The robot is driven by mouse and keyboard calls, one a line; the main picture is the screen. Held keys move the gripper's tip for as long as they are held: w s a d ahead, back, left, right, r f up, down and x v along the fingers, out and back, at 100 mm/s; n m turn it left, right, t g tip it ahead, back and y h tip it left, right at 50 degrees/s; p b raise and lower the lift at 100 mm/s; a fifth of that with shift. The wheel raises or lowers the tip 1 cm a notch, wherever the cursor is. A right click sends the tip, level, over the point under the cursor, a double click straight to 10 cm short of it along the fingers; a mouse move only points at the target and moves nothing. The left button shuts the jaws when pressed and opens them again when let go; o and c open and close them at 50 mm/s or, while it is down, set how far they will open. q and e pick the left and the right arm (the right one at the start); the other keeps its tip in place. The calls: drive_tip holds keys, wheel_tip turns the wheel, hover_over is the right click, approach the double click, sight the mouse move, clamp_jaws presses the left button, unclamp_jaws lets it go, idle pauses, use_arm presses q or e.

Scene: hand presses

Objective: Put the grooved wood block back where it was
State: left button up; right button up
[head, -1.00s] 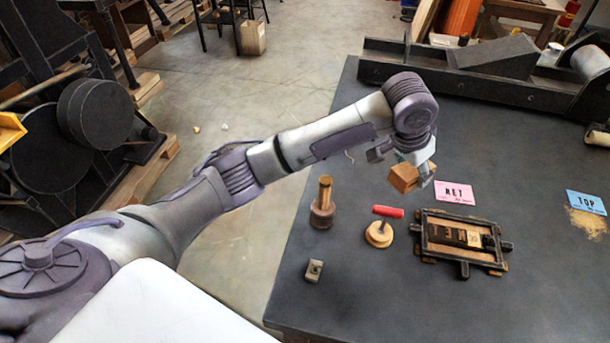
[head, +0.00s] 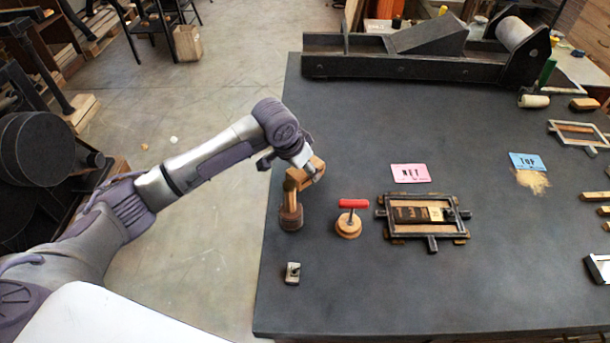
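A tan wood block (head: 302,177) is held in my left gripper (head: 293,163) in the head view, above the left part of the dark table. The gripper's fingers sit on either side of the block. Any groove in it cannot be made out. In the picture the block overlaps the top of a brown wooden-handled tool (head: 291,214); I cannot tell whether they touch. My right gripper is not in view.
The dark table (head: 480,290) also bears a red-handled round tool (head: 348,225), a black frame with type (head: 424,219), a small metal piece (head: 292,273), a pink card (head: 409,174) and a blue card (head: 527,162). A long black press (head: 418,64) spans the back. The front middle is clear.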

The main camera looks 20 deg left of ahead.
sight(305, 179)
use_arm(q)
wheel_tip(305, 179, down, 3)
drive_tip(key=shift+f+p, duration=0.2)
drive_tip(key=shift+p, duration=0.2)
drive_tip(key=shift+f, duration=0.1)
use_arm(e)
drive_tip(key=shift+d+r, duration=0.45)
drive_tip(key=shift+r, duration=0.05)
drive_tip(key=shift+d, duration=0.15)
use_arm(q)
drive_tip(key=o, duration=1.3)
drive_tip(key=shift+f, duration=0.15)
drive_tip(key=b+v, duration=0.1)
drive_tip(key=v, duration=1.1)
drive_tip(key=shift+r, duration=0.2)
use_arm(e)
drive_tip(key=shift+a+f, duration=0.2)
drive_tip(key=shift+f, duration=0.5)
